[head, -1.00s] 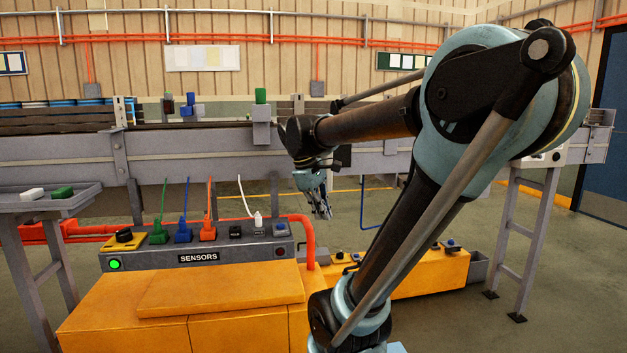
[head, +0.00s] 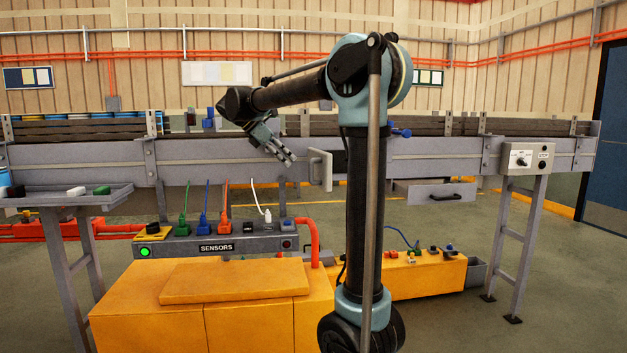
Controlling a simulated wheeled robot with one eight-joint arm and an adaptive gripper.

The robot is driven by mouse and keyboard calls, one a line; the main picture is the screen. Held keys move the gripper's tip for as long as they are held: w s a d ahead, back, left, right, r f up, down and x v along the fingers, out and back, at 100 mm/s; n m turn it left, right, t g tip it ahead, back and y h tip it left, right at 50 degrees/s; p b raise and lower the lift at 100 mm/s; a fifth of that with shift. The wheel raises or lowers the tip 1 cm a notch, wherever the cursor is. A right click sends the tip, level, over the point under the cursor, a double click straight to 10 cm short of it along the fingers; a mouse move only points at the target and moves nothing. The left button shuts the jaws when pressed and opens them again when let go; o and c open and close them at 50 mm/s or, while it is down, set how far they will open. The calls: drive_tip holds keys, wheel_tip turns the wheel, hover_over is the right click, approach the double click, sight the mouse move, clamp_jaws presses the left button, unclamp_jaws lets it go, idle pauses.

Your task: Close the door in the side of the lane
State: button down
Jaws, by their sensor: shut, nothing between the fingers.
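The lane (head: 90,160) is a long grey conveyor side running across the head view. A small grey door (head: 321,170) stands swung out from its side, with a pale handle on it. The dark opening (head: 339,163) shows just right of the door, partly hidden behind my arm. My gripper (head: 289,158) is shut and empty. In the picture it is just left of the door, pointing down and right, with a small gap between them. How far it is in depth from the door I cannot tell.
A grey drawer (head: 435,194) with a black handle hangs below the lane on the right. A yellow cabinet (head: 210,310) and the sensor box (head: 180,245) with coloured plugs stand in front. A side tray (head: 65,197) is at left, a control box (head: 527,158) at right.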

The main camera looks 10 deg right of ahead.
sight(312, 176)
drive_tip(key=x, duration=0.7)
drive_tip(key=d+r+x, duration=0.1)
drive_tip(key=x, duration=0.3)
drive_tip(key=shift+w+d+f, duration=0.1)
drive_tip(key=shift+d, duration=0.2)
drive_tip(key=shift+w+d, duration=0.15)
drive_tip(key=shift+d, duration=0.45)
